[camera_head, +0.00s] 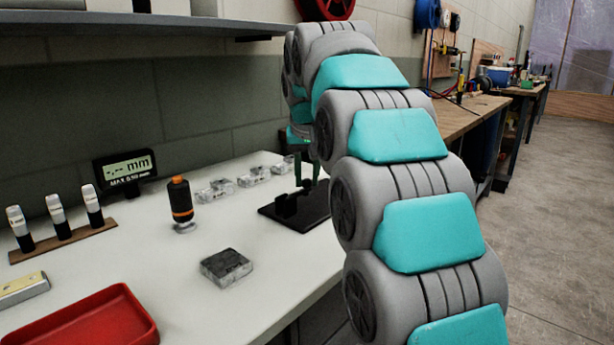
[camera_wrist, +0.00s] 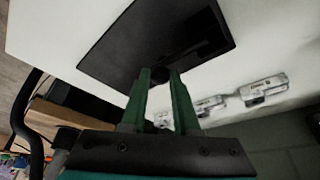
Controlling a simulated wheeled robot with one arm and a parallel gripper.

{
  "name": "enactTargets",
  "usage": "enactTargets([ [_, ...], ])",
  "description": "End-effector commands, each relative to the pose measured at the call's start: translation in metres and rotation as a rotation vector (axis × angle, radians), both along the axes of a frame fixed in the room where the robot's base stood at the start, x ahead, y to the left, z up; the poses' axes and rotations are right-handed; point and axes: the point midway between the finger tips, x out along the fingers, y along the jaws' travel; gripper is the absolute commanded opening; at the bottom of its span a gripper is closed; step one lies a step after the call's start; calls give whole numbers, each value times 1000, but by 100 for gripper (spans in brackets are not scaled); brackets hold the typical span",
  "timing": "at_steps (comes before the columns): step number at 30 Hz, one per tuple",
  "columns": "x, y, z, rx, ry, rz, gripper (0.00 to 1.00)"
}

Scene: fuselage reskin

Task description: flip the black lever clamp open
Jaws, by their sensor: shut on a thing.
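The black lever clamp (camera_head: 285,205) stands on a dark flat plate (camera_head: 268,211) near the right edge of the white table. My gripper (camera_head: 306,172) is above the plate, pointing down, with green fingers. In the wrist view my gripper (camera_wrist: 161,84) has its fingertips close together around a small dark round end of the clamp (camera_wrist: 162,71). The clamp's arm shows only faintly, dark against the dark plate (camera_wrist: 125,45), so its lever angle is hard to tell.
Several clear blocks (camera_head: 252,178) line the back of the table. A shelf (camera_head: 130,22) overhangs the table.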

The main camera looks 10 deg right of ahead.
Motion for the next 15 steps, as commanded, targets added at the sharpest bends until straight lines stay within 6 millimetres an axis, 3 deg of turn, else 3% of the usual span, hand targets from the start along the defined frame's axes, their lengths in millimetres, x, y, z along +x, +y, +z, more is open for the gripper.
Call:
enactTargets([
  [5, 0, 0, 0, 0, 0, 0, 1],
  [15, 0, 0, 0, 1, 0, 1, 0],
])
